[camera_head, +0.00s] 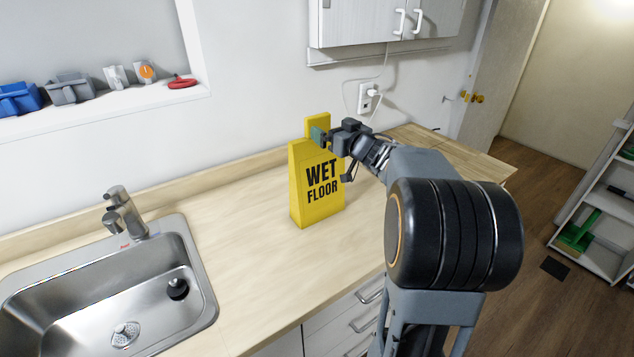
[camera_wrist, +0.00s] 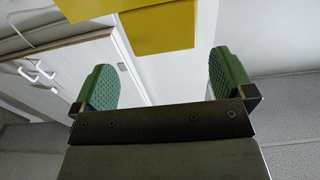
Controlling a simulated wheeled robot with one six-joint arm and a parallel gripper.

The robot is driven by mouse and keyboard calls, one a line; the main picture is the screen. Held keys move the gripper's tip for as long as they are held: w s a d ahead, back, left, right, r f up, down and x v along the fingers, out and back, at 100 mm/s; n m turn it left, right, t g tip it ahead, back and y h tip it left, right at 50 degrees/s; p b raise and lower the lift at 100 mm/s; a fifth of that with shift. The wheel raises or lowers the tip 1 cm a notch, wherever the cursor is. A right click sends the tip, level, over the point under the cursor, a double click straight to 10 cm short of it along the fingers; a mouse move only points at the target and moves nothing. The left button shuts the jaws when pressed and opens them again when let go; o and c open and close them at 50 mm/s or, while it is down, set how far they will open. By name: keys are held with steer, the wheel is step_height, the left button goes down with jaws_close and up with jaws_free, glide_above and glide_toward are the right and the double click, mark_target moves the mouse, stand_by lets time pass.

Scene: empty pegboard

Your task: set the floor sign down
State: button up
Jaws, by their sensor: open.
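The yellow floor sign (camera_head: 318,193) with "WET FLOOR" in black stands upright on the wooden counter (camera_head: 265,245), close to the back wall. My gripper (camera_head: 322,136) is at the sign's narrower top part, and its fingers look open. In the wrist view the green finger pads of my gripper (camera_wrist: 165,82) are wide apart with nothing between them. The yellow sign (camera_wrist: 158,28) shows just beyond the fingertips at the top of that view. Part of the sign's top right side is hidden behind my gripper in the head view.
A steel sink (camera_head: 110,290) with a faucet (camera_head: 125,213) is at the left. A wall outlet (camera_head: 366,98) with a plugged cord is behind my wrist. Wall cabinets (camera_head: 385,20) hang above. The counter between sink and sign is clear.

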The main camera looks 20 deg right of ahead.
mark_target(320, 123)
steer(key=shift+w+a+p, duration=0.15)
steer(key=shift+w+a, duration=0.1)
steer(key=shift+w, duration=0.7)
steer(key=shift+w+a+p, duration=0.15)
steer(key=shift+w+a, duration=0.05)
steer(key=shift+w, duration=0.75)
steer(key=shift+w+a+f+p, duration=0.1)
steer(key=shift+w+a+p, duration=0.15)
steer(key=shift+w, duration=0.55)
steer(key=shift+w+a+f+p, duration=0.15)
steer(key=shift+w+p, duration=0.1)
steer(key=shift+w, duration=0.5)
steer(key=shift+w+a+r+p, duration=0.1)
steer(key=shift+w+a+p, duration=0.15)
steer(key=shift+w, duration=0.55)
steer(key=shift+d, duration=0.1)
steer(key=shift+c, duration=0.4)
steer(key=c, duration=1)
steer(key=shift+c, duration=1.4)
